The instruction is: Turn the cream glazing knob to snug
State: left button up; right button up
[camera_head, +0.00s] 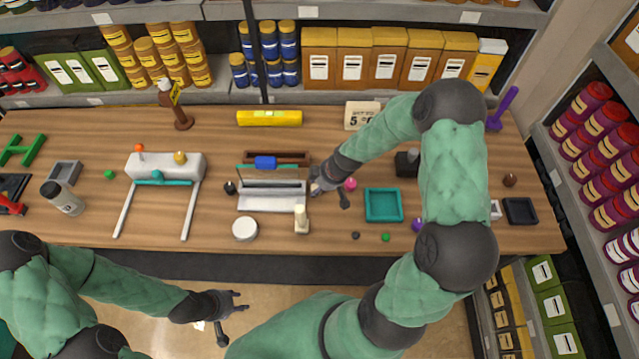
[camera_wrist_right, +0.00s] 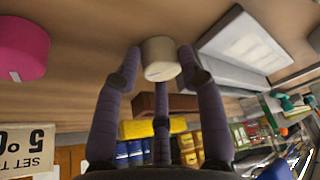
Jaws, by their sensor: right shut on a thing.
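The cream glazing knob (camera_wrist_right: 160,58) is a short pale cylinder with a faint mark on its face. In the right wrist view it sits between the fingertips of my right gripper (camera_wrist_right: 158,68), which is shut on it. In the head view my right gripper (camera_head: 318,187) is at the right end of the pale grey glazing fixture (camera_head: 272,201), and the knob is hidden there by the hand. My left gripper (camera_head: 236,304) is empty, with its fingers apart, in front of the bench and away from the fixture.
A pink knob-like piece (camera_wrist_right: 22,48) is close beside my right gripper. A cream-topped bottle (camera_head: 301,220) and a white round tin (camera_head: 245,229) stand in front of the fixture. A teal tray (camera_head: 383,219) lies to the right. A price sign (camera_head: 361,115) stands behind.

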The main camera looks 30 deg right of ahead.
jog(key=shift+a+r+m+t+h+p, duration=0.15)
jog(key=shift+m+p, duration=0.5)
jog(key=shift+p, duration=2.05)
jog(key=shift+a+r+m+t+h+p, duration=0.2)
jog(key=shift+m+p, duration=0.45)
jog(key=shift+p, duration=2)
jog(key=shift+d+f+p, duration=0.1)
jog(key=shift+f+p, duration=0.05)
jog(key=shift+p, duration=0.45)
jog(key=shift+m+h+p, duration=0.55)
jog(key=shift+m+p, duration=0.25)
jog(key=shift+m, duration=0.4)
jog(key=shift+w+m+h+p, duration=0.1)
jog(key=shift+m+h+p, duration=0.25)
jog(key=shift+m, duration=0.65)
jog(key=o, duration=0.9)
jog(key=shift+w, duration=0.1)
jog(key=shift+o, duration=0.9)
jog(key=shift+w, duration=0.1)
